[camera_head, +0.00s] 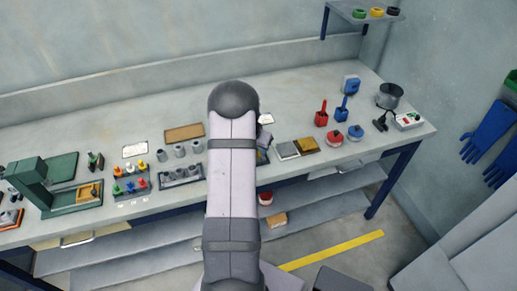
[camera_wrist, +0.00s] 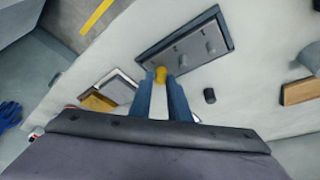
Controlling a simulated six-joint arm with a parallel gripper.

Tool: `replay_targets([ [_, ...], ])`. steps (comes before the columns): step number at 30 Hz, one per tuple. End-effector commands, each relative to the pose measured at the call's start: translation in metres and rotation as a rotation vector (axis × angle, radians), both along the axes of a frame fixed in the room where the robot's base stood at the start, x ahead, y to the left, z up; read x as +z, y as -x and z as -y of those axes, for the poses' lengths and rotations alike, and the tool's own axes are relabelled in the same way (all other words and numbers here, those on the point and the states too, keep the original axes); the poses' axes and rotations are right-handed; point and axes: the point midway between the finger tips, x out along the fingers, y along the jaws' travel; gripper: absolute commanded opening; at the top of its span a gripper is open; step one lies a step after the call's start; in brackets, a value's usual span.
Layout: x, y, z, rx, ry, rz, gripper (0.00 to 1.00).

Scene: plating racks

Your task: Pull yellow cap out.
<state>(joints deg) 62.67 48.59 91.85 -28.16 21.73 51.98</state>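A small yellow cap (camera_wrist: 160,74) stands at the end of a dark grey rack (camera_wrist: 190,34) in the wrist view. My gripper (camera_wrist: 160,80) has its two blue-grey fingers on either side of the cap, with the tips level with it or just short of it. The cap fills most of the gap between the tips; whether the fingers touch it is unclear. Grey pegs (camera_wrist: 209,46) stand in the same rack. In the camera_head view, my arm hides the cap and the fingertips; part of what looks like that rack (camera_head: 181,178) shows left of the arm.
A loose grey cylinder (camera_wrist: 209,96) and a brown board (camera_wrist: 299,91) stand to one side. Flat plates (camera_wrist: 116,87) lie on the other side. A rack of coloured caps (camera_head: 132,188) and a green press (camera_head: 30,183) stand farther left. Red and blue tools (camera_head: 321,117) stand right.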

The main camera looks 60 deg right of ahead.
Motion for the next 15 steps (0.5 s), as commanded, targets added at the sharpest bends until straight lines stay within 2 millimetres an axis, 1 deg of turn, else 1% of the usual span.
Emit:
replay_targets([
  [1,0.0001,0.0000,0.0000,0.000,0.000,0.000,0.03],
  [2,0.0002,0.0000,-0.0001,0.000,0.000,0.000,0.00],
  [5,0.0001,0.0000,-0.0002,0.000,0.000,0.000,0.00],
  [6,0.0001,0.0000,-0.0002,0.000,0.000,0.000,0.12],
  [7,0.0001,0.0000,-0.0002,0.000,0.000,0.000,0.05],
  [8,0.0001,0.0000,-0.0002,0.000,0.000,0.000,0.00],
  [15,0.0013,0.0000,-0.0001,0.000,0.000,0.000,0.00],
])
